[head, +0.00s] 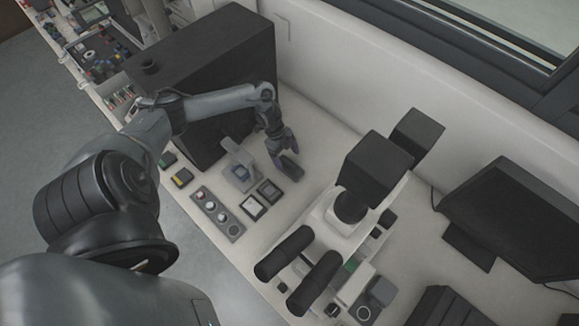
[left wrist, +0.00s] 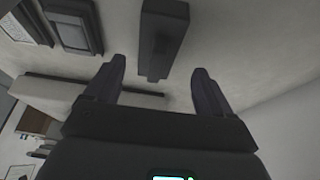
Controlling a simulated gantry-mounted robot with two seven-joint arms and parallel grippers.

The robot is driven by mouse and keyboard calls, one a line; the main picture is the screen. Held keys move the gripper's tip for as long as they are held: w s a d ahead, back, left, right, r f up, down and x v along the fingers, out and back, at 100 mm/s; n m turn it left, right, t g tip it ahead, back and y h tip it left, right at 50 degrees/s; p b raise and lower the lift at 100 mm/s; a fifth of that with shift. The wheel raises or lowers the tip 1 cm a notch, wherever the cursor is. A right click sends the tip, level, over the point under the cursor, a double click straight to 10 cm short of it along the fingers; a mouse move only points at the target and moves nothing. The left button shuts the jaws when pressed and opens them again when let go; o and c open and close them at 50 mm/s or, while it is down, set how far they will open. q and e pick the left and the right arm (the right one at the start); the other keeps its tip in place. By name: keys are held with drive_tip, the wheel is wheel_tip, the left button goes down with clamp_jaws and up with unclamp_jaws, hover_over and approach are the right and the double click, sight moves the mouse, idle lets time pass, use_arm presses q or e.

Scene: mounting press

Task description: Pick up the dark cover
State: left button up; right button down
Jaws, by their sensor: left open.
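The dark cover (left wrist: 163,38) is a small, long dark block on the pale bench top in the left wrist view. It lies ahead of my left gripper (left wrist: 158,82), roughly between the lines of its two fingers. The fingers are open with nothing between their tips. In the head view my left gripper (head: 283,155) is low over the bench, right of the grey press (head: 238,170). The cover (head: 291,169) shows there only as a small dark shape beside the fingertips, partly hidden. I cannot tell whether they touch. My right gripper is not in view.
Two dark-framed square pieces (head: 252,207) (head: 269,191) and a strip with round wells (head: 217,213) lie in front of the press. A large black box (head: 225,70) stands behind my left arm. A microscope (head: 345,205) stands to the right. The wall closes the back.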

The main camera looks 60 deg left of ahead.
sight(287, 161)
use_arm(q)
drive_tip(key=shift+s+x, duration=0.1)
drive_tip(key=shift+x, duration=1.3)
drive_tip(key=shift+s+x, duration=0.15)
drive_tip(key=shift+x, duration=1.2)
drive_tip(key=shift+c, duration=0.5)
drive_tip(key=c, duration=1)
